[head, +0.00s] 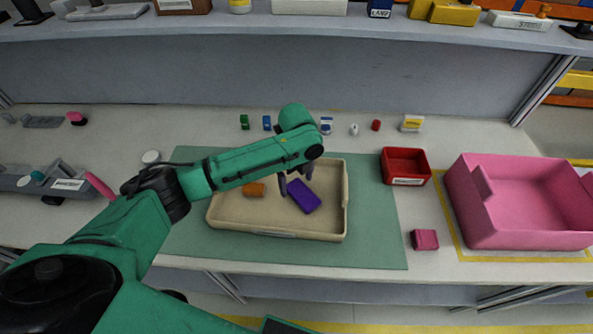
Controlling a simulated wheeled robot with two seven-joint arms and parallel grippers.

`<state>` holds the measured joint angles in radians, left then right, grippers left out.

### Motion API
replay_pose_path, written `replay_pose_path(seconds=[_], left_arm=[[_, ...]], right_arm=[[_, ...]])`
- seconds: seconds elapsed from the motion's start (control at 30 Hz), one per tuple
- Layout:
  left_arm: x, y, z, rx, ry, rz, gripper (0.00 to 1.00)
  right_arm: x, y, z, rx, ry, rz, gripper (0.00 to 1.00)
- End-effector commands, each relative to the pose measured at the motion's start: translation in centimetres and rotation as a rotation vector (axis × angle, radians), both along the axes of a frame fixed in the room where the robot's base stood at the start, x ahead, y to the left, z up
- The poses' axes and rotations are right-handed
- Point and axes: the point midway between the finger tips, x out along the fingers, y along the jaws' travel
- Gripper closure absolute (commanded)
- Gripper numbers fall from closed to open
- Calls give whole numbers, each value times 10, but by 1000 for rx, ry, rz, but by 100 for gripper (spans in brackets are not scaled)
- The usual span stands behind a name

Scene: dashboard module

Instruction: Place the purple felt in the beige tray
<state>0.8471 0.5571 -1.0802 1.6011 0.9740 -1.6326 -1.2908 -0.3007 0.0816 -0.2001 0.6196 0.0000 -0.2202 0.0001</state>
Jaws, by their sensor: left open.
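The purple felt (304,197) lies in the beige tray (347,190), right of the tray's middle. An orange piece (254,190) lies in the same tray to its left. My left gripper (294,189) reaches over the tray from the left and points down. Its dark fingers are open, close to the purple felt's upper left end. I cannot tell whether a finger touches the felt. My left arm hides part of the tray's far rim. My right gripper does not show.
The tray sits on a green mat (380,235). A red bin (405,165) and a large pink bin (490,235) stand to the right, with a dark pink block (424,239) in front. Several small items line the back. A shelf (200,30) spans the far side.

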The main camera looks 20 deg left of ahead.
Motion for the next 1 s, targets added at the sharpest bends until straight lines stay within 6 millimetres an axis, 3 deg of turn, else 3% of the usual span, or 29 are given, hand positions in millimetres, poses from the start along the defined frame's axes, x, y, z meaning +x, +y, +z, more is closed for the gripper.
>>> replay_pose_path(seconds=[0.2,0.4,1.0], left_arm=[[1,0,58,-1,-7,0,1],[1,0,98,-1,-3,1,1],[0,0,112,-1,-1,1,1]], right_arm=[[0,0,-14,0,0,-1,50],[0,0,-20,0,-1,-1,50],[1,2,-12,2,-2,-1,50]])
